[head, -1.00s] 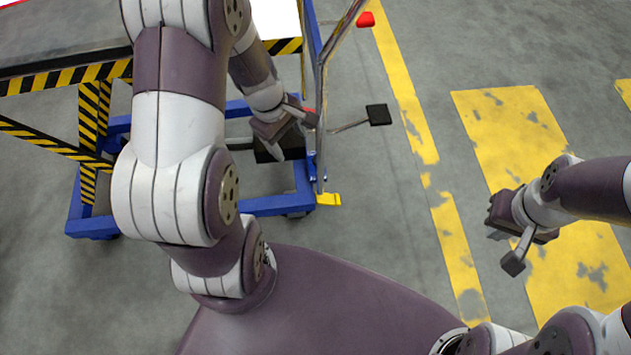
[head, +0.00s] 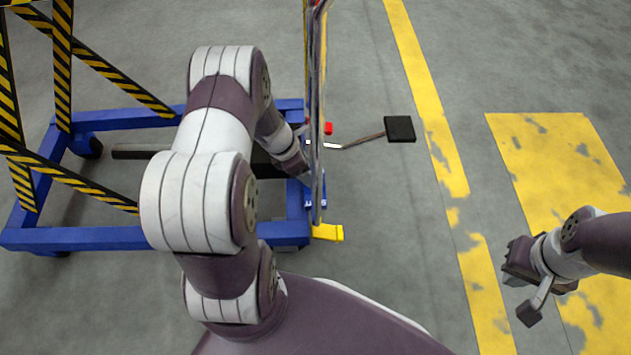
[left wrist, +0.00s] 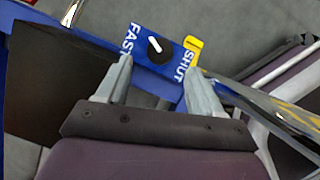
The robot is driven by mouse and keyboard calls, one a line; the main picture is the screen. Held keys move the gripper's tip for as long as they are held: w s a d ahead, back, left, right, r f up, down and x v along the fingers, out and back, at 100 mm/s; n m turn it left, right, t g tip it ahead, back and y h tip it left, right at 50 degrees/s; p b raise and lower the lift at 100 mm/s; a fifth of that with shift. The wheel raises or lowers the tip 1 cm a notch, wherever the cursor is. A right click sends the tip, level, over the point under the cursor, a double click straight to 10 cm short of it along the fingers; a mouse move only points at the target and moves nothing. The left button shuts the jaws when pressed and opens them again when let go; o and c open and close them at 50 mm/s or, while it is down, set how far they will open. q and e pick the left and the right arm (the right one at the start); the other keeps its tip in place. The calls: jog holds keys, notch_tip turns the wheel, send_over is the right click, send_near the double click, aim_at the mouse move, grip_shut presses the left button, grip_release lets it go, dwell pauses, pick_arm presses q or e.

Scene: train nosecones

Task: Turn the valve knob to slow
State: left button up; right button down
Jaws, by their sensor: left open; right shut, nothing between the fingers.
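The valve knob (left wrist: 159,48) is a round black knob with a white pointer mark, on a blue plate with white FAST (left wrist: 129,40) and SHUT (left wrist: 184,66) labels at its left and right. I see no SLOW label. The pointer slants to the upper left in the left wrist view. My left gripper (left wrist: 156,76) is open and empty, its two fingers spread below the knob in that view, apart from it. In the head view, my left gripper (head: 296,165) is by the cart's upright, partly hidden. My right gripper (head: 518,262) is shut and empty over the floor at the right.
A blue cart frame (head: 100,238) with black-yellow striped bars (head: 63,65) stands at the left. A metal upright (head: 317,120) rises close to my left gripper. A black pedal (head: 400,129) sticks out to the right.

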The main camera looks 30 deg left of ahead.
pick_arm(q)
jog(key=b+x, duration=0.2)
jog(key=x, duration=0.3)
jog(key=shift+w+d+f, duration=0.1)
jog(key=shift+w+f, duration=0.05)
jog(key=shift+f, duration=0.2)
pick_arm(e)
notch_tip(320, 180, down, 4)
jog(key=shift+r, duration=0.1)
pick_arm(q)
jog(key=c, duration=1.1)
jog(key=shift+o, duration=0.2)
jog(key=shift+r, duration=0.1)
